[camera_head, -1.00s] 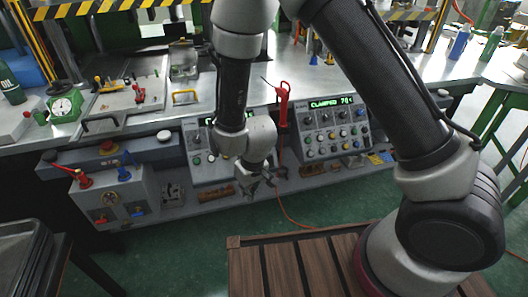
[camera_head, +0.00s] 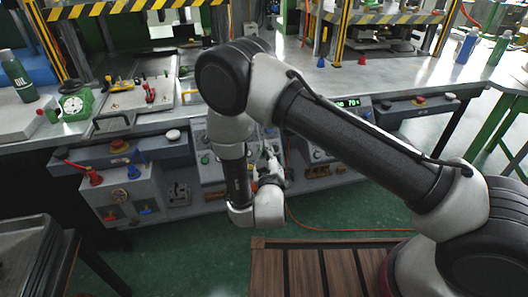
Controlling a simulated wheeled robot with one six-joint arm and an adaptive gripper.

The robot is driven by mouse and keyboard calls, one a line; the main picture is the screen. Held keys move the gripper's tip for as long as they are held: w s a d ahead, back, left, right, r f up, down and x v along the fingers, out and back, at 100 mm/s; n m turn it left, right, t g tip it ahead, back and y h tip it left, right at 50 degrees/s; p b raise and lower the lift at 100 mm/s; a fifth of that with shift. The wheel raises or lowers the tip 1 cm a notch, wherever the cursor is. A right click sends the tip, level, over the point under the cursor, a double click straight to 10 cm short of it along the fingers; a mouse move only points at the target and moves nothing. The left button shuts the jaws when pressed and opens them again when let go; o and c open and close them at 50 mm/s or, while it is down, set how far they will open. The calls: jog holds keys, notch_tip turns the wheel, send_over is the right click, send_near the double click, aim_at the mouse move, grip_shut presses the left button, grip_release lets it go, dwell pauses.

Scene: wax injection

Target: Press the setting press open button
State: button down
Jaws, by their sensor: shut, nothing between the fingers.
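Two grey control panels with buttons and knobs are on the bench front. The left panel (camera_head: 199,139) is partly covered by my arm, its display hidden. The right panel (camera_head: 316,155) is mostly behind my arm; only part of its green display (camera_head: 348,103), reading about "70", and a few knobs show. I cannot tell which button is the setting press open button. My gripper (camera_head: 269,160) is small in view, shut and empty, pointing up in front of the left panel's right side. Whether it touches a button cannot be told.
A grey box with red and blue handles (camera_head: 130,196) is at left. A slatted wooden platform (camera_head: 330,268) is below. An orange cable crosses the green floor.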

dwell(0.4)
jog(key=shift+w+a+f, duration=0.35)
jog(key=shift+w+f, duration=0.55)
jog(key=shift+w, duration=0.2)
jog(key=shift+w+a+f, duration=0.3)
jog(key=shift+w+f, duration=0.65)
jog(key=shift+w, duration=0.1)
jog(key=shift+w+a+f, duration=0.35)
jog(key=shift+w+f, duration=0.55)
jog(key=shift+w, duration=0.2)
jog(key=shift+w+f, duration=0.1)
jog(key=shift+w+a+f, duration=0.1)
jog(key=shift+w+f, duration=0.05)
jog(key=shift+w, duration=0.05)
jog(key=shift+w+f, duration=0.3)
jog(key=shift+s+r, duration=0.55)
jog(key=shift+s, duration=0.05)
jog(key=shift+s+d+r, duration=0.35)
jog(key=shift+s+r, duration=0.5)
jog(key=shift+s, duration=0.1)
jog(key=shift+s+d+r, duration=0.3)
jog(key=shift+s+r, duration=0.5)
jog(key=shift+s, duration=0.1)
